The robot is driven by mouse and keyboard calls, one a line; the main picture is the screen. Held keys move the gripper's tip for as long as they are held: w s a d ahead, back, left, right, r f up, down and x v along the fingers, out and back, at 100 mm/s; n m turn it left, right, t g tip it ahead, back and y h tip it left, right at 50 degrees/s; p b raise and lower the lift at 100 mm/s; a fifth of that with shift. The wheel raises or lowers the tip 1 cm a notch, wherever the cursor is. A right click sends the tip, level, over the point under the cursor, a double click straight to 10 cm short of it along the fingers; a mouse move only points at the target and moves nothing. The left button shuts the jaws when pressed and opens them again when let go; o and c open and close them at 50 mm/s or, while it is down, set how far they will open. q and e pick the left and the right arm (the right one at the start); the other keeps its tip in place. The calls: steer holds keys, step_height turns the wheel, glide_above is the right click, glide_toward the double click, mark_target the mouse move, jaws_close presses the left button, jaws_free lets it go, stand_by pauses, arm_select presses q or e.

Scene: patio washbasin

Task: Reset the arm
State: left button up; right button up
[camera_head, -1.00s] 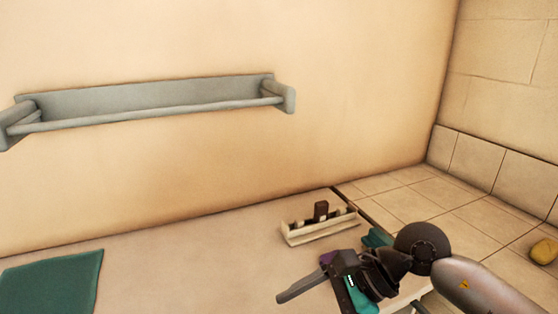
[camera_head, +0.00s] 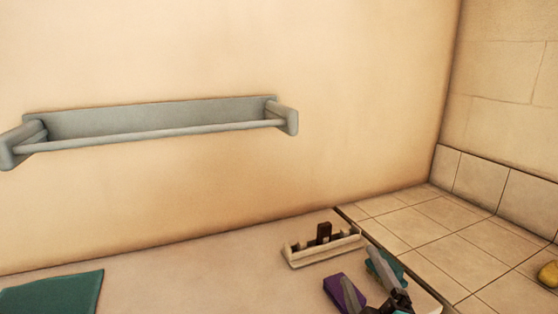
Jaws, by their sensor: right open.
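My right gripper (camera_head: 362,268) is at the bottom edge of the head view, right of centre, with its fingers apart and nothing seen between them. Most of it and its arm are cut off by the frame. It is above the right end of the counter (camera_head: 215,270), in front of a small cream rack (camera_head: 322,250). A purple item (camera_head: 340,291) is beside its left finger, and a teal item (camera_head: 391,266) is beside its right finger. Whether it touches either cannot be told. My left gripper is not in view.
A grey towel rail (camera_head: 155,122) is fixed to the wall above the counter. A green cloth or mat (camera_head: 55,294) lies at the lower left. The counter between is clear. A yellow object (camera_head: 549,274) is on the tiled floor at the right.

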steer(key=s+d+f+m+g+h, duration=0.25)
steer(key=s+f+m+g, duration=0.2)
steer(key=f, duration=0.45)
steer(key=s+f+m+g+y, duration=0.1)
steer(key=s+f+m+g, duration=0.2)
steer(key=s+f+g, duration=0.35)
steer(key=s+f+m+g+y, duration=0.1)
steer(key=s+f+m+g, duration=0.3)
steer(key=s+f, duration=0.55)
steer(key=s+f+g, duration=0.1)
steer(key=s+f, duration=0.1)
steer(key=f, duration=0.8)
steer(key=s+f, duration=0.2)
steer(key=f, duration=0.8)
steer(key=s+d+f+g, duration=0.1)
steer(key=s+d+f, duration=0.1)
steer(key=s+f, duration=1.1)
steer(key=shift+s+d+n+h, duration=0.25)
steer(key=shift+s+n+h, duration=0.1)
steer(key=shift+s, duration=0.8)
